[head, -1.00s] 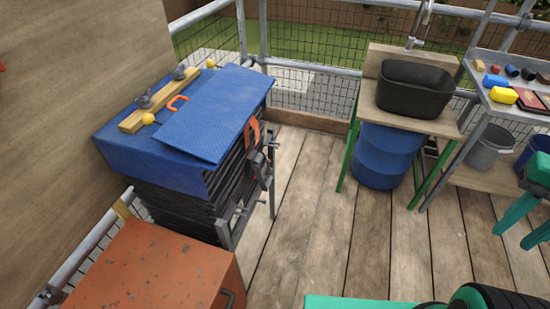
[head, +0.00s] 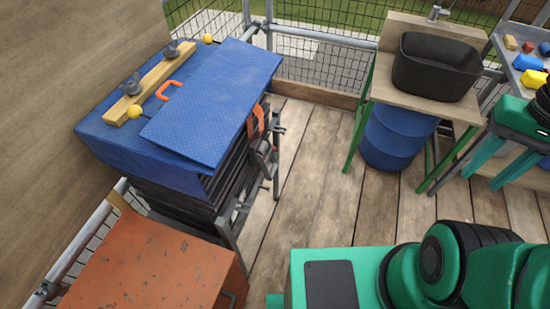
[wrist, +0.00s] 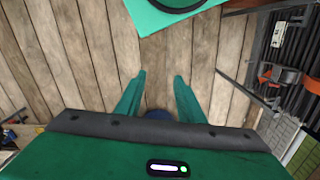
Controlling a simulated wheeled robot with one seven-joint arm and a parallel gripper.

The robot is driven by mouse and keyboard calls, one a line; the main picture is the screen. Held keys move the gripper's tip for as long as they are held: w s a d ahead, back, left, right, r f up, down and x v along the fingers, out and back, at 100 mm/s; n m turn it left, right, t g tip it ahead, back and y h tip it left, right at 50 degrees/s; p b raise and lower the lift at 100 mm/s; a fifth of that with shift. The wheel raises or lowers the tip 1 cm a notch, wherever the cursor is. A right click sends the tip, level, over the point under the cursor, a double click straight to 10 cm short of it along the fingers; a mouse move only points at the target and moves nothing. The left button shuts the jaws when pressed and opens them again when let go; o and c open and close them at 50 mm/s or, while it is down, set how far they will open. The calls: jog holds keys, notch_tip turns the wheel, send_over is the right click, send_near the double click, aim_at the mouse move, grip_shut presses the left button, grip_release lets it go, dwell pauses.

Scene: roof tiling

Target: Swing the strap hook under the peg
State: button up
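The orange strap (head: 257,122) hangs over the right side of the tarp-covered stack, with a dark metal buckle (head: 264,150) low on it. In the wrist view the orange strap (wrist: 290,77) shows at the right edge. I cannot clearly tell the hook from the buckle. Small grey pegs (head: 277,130) stick out from the rack's side; which one is the task's peg is unclear. My gripper (head: 486,168) is at the right of the head view, far from the strap. In the wrist view my gripper (wrist: 160,78) is open and empty, its teal fingers apart over bare deck.
A blue tarp (head: 110,145) and flap cover the stack; a wooden batten (head: 150,85) lies on top. An orange chest (head: 150,275) stands in front. A black tub (head: 435,65) sits on a bench above a blue drum (head: 395,135). Deck boards (head: 310,180) between are clear.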

jog(key=w+a+f+n+y, duration=0.1)
jog(key=w+a+f+y, duration=0.15)
jog(key=w+f, duration=0.7)
jog(key=w+a+f+n+y, duration=0.1)
jog(key=w+a+f, duration=0.3)
jog(key=w+f, duration=0.6)
jog(key=w+a+f+m+t+y, duration=0.1)
jog(key=w+a+f+m+y, duration=0.2)
jog(key=w+a+f, duration=0.2)
jog(key=w+a+f+m+t+y, duration=0.2)
jog(key=w+a+f+y, duration=0.2)
jog(key=a+f, duration=0.7)
jog(key=w+a+f+m+t+y, duration=0.2)
jog(key=w+a+f, duration=0.5)
jog(key=a, duration=1)
jog(key=shift+a+f+m+y, duration=0.2)
jog(key=shift+f+m+y, duration=0.25)
jog(key=shift+m+y, duration=0.35)
jog(key=shift+w, duration=0.1)
grip_shut()
